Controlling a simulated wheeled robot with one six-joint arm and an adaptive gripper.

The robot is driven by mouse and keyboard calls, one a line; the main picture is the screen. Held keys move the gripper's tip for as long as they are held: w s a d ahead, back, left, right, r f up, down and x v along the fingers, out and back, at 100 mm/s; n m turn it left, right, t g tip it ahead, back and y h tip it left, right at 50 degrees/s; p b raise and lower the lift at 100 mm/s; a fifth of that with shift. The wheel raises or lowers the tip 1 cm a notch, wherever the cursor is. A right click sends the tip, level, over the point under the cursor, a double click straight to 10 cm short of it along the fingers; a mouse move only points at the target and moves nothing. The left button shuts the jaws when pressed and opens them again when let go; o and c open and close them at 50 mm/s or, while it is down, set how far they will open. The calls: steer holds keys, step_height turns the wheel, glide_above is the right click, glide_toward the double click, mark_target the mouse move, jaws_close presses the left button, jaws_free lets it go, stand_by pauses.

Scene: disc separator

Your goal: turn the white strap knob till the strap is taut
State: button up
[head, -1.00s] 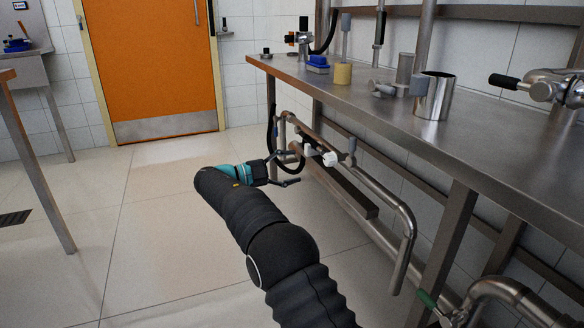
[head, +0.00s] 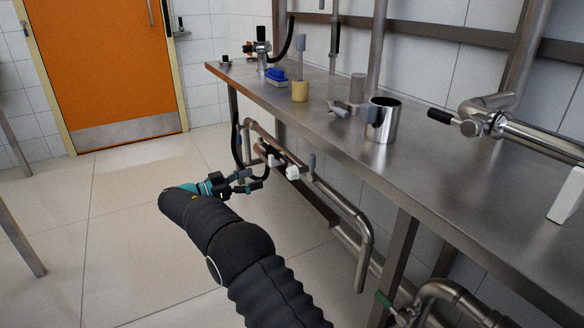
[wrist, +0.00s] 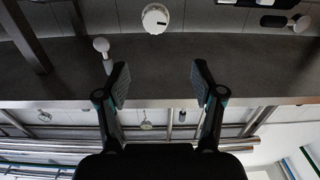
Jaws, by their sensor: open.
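The white knob (head: 292,172) sits on the pipework below the steel bench, at the middle of the head view. It also shows at the top of the wrist view as a round white disc with a dark mark (wrist: 156,18). My gripper (head: 256,182) is to the left of the knob in the head view, apart from it. In the wrist view its two fingers (wrist: 160,80) are spread with nothing between them, and the knob lies beyond their tips. I cannot make out the strap.
The steel bench (head: 330,128) overhangs the pipes (head: 340,200). A steel mug (head: 383,121), a yellow cylinder (head: 300,92) and a blue-topped block (head: 276,78) stand on it. A bench leg (head: 394,262) and a green-handled valve (head: 384,300) are at lower right. Open floor lies left.

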mark_target(288, 175)
steer(key=w+d+n+p, duration=0.1)
steer(key=d+n, duration=0.3)
steer(key=n, duration=0.7)
steer(key=w+d+f+n, duration=0.1)
steer(key=w+d+n, duration=0.2)
steer(key=n, duration=0.8)
steer(key=w+d+n+p, duration=0.1)
steer(key=w+d+n, duration=0.2)
steer(key=n, duration=0.8)
steer(key=shift+w+d+f+n+p, duration=0.1)
steer(key=shift+d+f+n+p, duration=0.25)
steer(key=shift+d, duration=0.5)
